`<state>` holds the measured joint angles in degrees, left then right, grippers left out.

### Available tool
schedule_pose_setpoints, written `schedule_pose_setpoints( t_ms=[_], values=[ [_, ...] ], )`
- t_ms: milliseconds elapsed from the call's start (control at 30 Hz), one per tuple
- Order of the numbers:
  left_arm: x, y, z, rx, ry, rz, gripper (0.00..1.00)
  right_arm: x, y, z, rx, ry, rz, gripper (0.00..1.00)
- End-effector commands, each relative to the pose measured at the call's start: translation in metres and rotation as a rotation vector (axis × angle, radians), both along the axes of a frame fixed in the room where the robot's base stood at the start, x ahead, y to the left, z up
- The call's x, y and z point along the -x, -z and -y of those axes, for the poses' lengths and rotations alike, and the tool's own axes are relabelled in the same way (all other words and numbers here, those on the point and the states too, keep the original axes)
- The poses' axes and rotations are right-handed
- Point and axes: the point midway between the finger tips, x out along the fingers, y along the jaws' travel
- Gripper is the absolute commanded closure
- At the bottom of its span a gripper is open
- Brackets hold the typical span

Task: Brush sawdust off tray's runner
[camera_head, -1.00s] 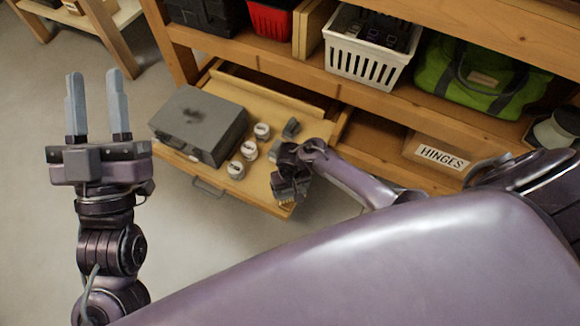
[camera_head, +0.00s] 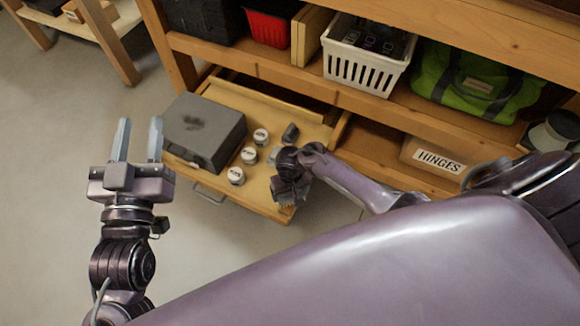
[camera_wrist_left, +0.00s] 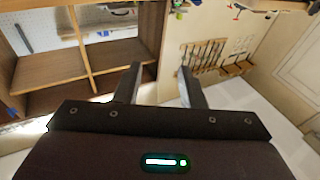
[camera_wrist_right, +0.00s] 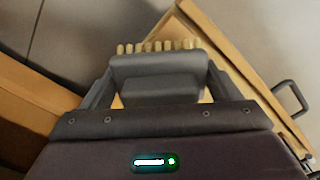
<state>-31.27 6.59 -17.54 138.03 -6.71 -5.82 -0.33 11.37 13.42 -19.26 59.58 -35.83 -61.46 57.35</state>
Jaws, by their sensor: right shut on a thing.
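The tray (camera_head: 233,97) is a pulled-out wooden drawer tray below the bench shelf. It also shows in the right wrist view (camera_wrist_right: 253,99). My right gripper (camera_head: 285,190) is at the tray's right edge, shut on a grey brush (camera_wrist_right: 155,77) with a row of pale bristle tufts. The bristles point away from the gripper toward the tray's side. Whether they touch the runner, and any sawdust there, I cannot make out. My left gripper (camera_head: 139,142) is open and empty, raised over the floor left of the tray; its fingers also show in the left wrist view (camera_wrist_left: 160,85).
On the tray stand a grey case (camera_head: 203,130) with a dark smudge, several small white-lidded jars (camera_head: 249,155) and a dark grey block (camera_head: 290,133). Above are a white basket (camera_head: 366,60) and a green bag (camera_head: 478,85). A HINGES box (camera_head: 438,160) sits right.

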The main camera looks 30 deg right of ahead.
Motion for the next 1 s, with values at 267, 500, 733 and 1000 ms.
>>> schedule_pose_setpoints(
  t_ms=[267,500,733,1000],
  values=[
    [0.0,0.027,0.002,-0.047,0.005,-0.117,0.64,0.0,-0.004,0.001,0.0,0.0,0.0,0.38],
    [0.003,0.05,0.003,-0.087,0.01,-0.213,0.64,0.0,-0.006,0.002,0.0,0.001,0.001,0.38],
    [0.007,0.07,0.003,-0.122,0.014,-0.299,0.64,0.0,-0.009,0.003,0.0,0.001,0.001,0.38],
    [0.014,0.094,0.002,-0.163,0.019,-0.401,0.64,0.0,-0.011,0.004,0.0,0.001,0.001,0.38]
  ],
)
